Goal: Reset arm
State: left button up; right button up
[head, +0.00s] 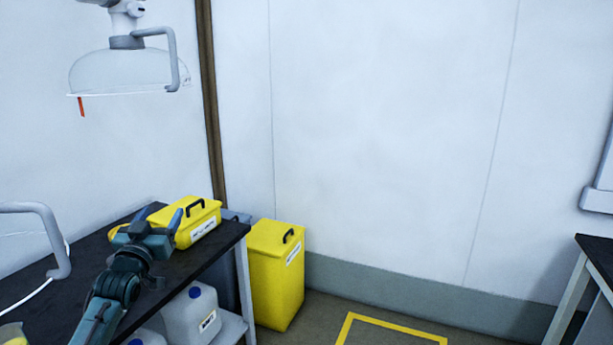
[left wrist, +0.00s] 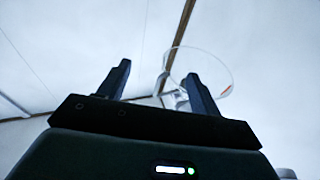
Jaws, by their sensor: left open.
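My left gripper (head: 158,219) is raised over the dark bench at the lower left of the head view, its two fingers spread apart. In the left wrist view the left gripper (left wrist: 157,85) points up toward the ceiling and walls, with nothing between its fingers. A yellow box with a black handle (head: 203,229) stands on the bench just behind and to the right of the gripper in the picture; I cannot tell the exact gap. My right gripper is not in these views.
The dark bench (head: 80,266) has a grey curved handle (head: 45,215) at its left. A tall yellow bin (head: 275,280) stands beside it. White jugs (head: 190,318) sit on the shelf below. A clear hood (head: 125,70) hangs above. Another table (head: 597,252) is at right. Yellow floor marking (head: 395,326) encloses clear floor.

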pick_arm(q)
jog(key=s+d+f+m+g, duration=0.1)
jog(key=s+d+f+g, duration=0.15)
jog(key=s+f, duration=0.4)
jog(key=s+d+f+m+g+h, duration=0.1)
jog(key=s+d+f+m+g, duration=0.2)
jog(key=f, duration=0.7)
jog(key=s+d+f+g, duration=0.1)
jog(key=s+d+f, duration=0.35)
jog(key=f, duration=0.35)
jog(key=s+d+f+g+h, duration=0.1)
jog(key=s+d+f, duration=0.2)
jog(key=s, duration=0.9)
jog(key=s+d+f+n+g+h, duration=0.1)
jog(key=s+d+f, duration=0.3)
jog(key=s, duration=0.9)
jog(key=shift+s+d+g, duration=0.2)
jog(key=shift+d+g, duration=0.55)
jog(key=shift+d, duration=0.4)
jog(key=shift+a+f, duration=0.1)
